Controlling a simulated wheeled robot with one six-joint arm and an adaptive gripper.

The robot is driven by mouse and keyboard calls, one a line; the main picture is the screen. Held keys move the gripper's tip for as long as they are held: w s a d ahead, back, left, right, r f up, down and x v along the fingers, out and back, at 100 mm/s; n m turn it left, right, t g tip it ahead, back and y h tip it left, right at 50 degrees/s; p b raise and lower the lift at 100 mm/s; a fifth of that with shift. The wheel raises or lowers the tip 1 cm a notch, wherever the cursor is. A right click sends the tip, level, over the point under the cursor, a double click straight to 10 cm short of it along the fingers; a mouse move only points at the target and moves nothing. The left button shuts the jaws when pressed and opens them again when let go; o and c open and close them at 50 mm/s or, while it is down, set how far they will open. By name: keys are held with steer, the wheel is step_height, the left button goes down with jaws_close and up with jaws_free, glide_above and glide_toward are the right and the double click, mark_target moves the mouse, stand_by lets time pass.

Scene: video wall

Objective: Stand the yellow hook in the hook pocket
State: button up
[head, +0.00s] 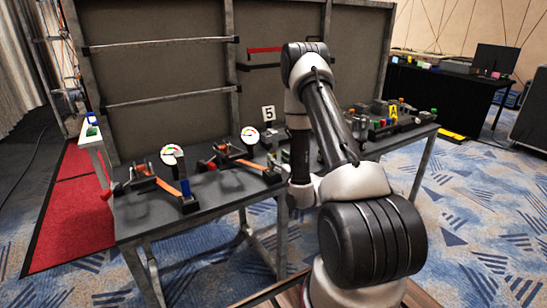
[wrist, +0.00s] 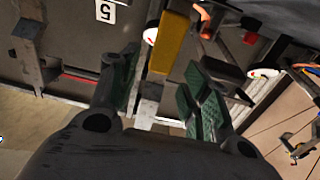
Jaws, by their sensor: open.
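A long yellow piece, which I take to be the yellow hook (wrist: 171,42), shows in the wrist view just above the middle, ahead of my fingers. My gripper (wrist: 163,80) is open, with green-padded fingers spread wide to either side below it. I see no contact between the pads and the yellow piece. I cannot make out the hook pocket for certain in either view.
Upright panels with bars stand behind. Carpet in front is open.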

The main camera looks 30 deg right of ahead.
steer(key=s, duration=0.7)
steer(key=w+a+r+n+g, duration=0.15)
steer(key=w+r+g, duration=0.25)
steer(key=r, duration=0.5)
steer(key=s+a+r+g+h, duration=0.1)
steer(key=s+r+g+h, duration=0.15)
steer(key=s+r, duration=0.4)
steer(key=s+a+r+g, duration=0.2)
steer(key=s+r, duration=0.1)
steer(key=s, duration=0.5)
steer(key=s+a+r+m+g+y, duration=0.1)
steer(key=s+a+r+g, duration=0.2)
steer(key=s, duration=0.6)
steer(key=s+a+r+m+g+y, duration=0.1)
steer(key=s+r, duration=0.3)
steer(key=s, duration=0.5)
steer(key=shift+s+a+r+g, duration=0.25)
steer(key=shift+a+r+g, duration=0.15)
steer(key=shift+a+g, duration=0.35)
steer(key=shift+c, duration=0.4)
